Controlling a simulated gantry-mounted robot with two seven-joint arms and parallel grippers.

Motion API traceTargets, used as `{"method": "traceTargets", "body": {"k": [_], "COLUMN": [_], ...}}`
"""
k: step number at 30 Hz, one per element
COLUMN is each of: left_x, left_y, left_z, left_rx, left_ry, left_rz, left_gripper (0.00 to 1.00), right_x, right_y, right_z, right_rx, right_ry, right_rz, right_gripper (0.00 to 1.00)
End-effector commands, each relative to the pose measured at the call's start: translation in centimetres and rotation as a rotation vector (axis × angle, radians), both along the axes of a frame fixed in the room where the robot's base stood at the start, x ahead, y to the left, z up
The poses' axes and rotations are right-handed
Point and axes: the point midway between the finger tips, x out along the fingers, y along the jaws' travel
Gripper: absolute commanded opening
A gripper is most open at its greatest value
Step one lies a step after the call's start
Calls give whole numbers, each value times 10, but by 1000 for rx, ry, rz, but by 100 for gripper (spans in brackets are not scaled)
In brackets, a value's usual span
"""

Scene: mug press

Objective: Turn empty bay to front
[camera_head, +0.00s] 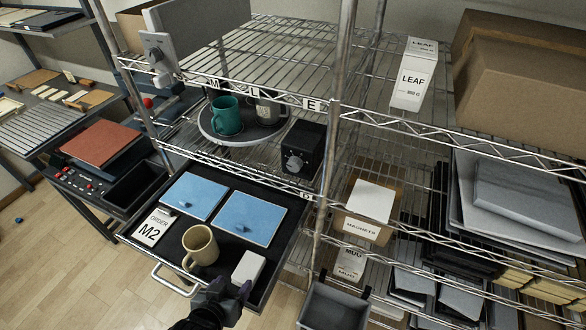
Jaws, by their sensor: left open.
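A round turntable (208,134) with a pale rim sits on the middle wire shelf. A teal mug (226,115) stands on its front left, and a grey mug (268,107) with a label stands behind it to the right. The front right of the turntable looks bare. A black box with a round knob (293,163) stands just right of the turntable. My left gripper (229,287) is open and empty at the bottom, near the front edge of the pulled-out tray, well below the turntable. My right gripper is not in view.
The black tray (180,236) holds two blue panels (251,218), a beige mug (200,246), a white box (248,267) and an order card reading M2 (153,228). A metal post (334,120) stands right of the knob box. A grey bin (333,307) is at lower right.

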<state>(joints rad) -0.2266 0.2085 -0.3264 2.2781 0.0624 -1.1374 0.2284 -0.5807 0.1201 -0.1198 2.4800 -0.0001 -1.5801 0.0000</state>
Motion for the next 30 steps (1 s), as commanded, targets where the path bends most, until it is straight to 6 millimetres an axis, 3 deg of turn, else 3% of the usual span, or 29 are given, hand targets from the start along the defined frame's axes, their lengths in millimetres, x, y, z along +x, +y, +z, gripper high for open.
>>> {"method": "traceTargets", "body": {"k": [8,12,18,22,30], "left_x": [67,102,129,137,164], "left_y": [-41,-65,-90,-97,-110], "left_z": [55,96,139,151,156], "left_rx": [-113,-193,-279,-304,-309], "left_ry": [-263,-427,-591,-632,-640], "left_rz": [-35,-72,-130,-148,-151], "left_gripper": [65,65,65,65,65], "right_x": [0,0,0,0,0], "right_y": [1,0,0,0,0], "right_z": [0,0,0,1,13], "right_rx": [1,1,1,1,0], "right_ry": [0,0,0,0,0], "right_rz": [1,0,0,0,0], "right_gripper": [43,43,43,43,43]}}
